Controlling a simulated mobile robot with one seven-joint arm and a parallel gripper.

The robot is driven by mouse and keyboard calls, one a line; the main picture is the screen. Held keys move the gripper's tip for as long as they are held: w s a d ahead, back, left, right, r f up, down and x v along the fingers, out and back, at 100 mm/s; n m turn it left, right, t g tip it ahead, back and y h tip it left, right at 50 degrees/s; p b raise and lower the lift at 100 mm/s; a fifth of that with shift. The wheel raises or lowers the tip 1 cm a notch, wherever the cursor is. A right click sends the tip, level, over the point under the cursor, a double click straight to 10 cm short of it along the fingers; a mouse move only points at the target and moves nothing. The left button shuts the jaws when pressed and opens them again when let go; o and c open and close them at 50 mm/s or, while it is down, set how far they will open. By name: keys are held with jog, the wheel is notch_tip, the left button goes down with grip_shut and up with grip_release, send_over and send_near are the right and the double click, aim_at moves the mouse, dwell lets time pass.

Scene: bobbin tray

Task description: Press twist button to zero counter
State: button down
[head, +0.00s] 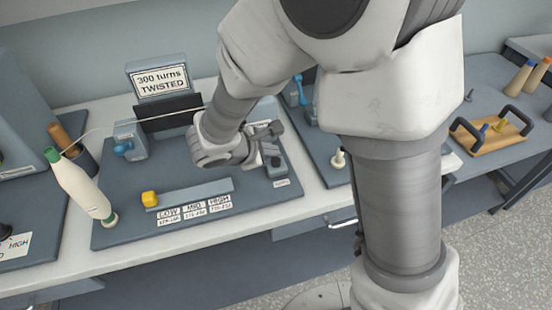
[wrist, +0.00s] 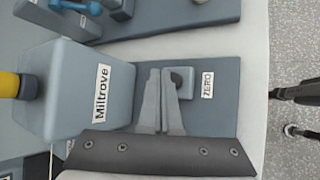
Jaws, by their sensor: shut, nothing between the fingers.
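The twist counter's display (head: 160,80) reads "300 turns TWISTED" at the back of the grey board. In the wrist view, a dark round button (wrist: 177,78) sits on a small grey block beside a label (wrist: 208,82) that reads "ZERO". My gripper (wrist: 162,73) is shut and empty, with its fingertips just left of the button. I cannot tell whether they touch it. In the head view, my wrist and hand hang over the right part of the board and hide part of it.
A box (wrist: 85,90) labelled "Miltrove" stands close on the left in the wrist view. A white bobbin (head: 80,188) leans at the board's left, with yarn running from it. A yellow slider (head: 149,199) is at the front. A wooden tray (head: 487,145) is far right.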

aim_at(272, 164)
jog(key=shift+f, duration=0.1)
dwell(0.4)
jog(key=shift+f+b, duration=0.35)
jog(key=shift+b, duration=0.25)
jog(key=shift+f+b, duration=0.5)
jog(key=shift+b, duration=0.1)
dwell(0.5)
jog(key=shift+r, duration=0.15)
jog(key=shift+r+p, duration=0.65)
jog(key=shift+r, duration=0.15)
notch_tip(272, 164, up, 5)
jog(key=p, duration=0.3)
dwell(0.3)
dwell(0.7)
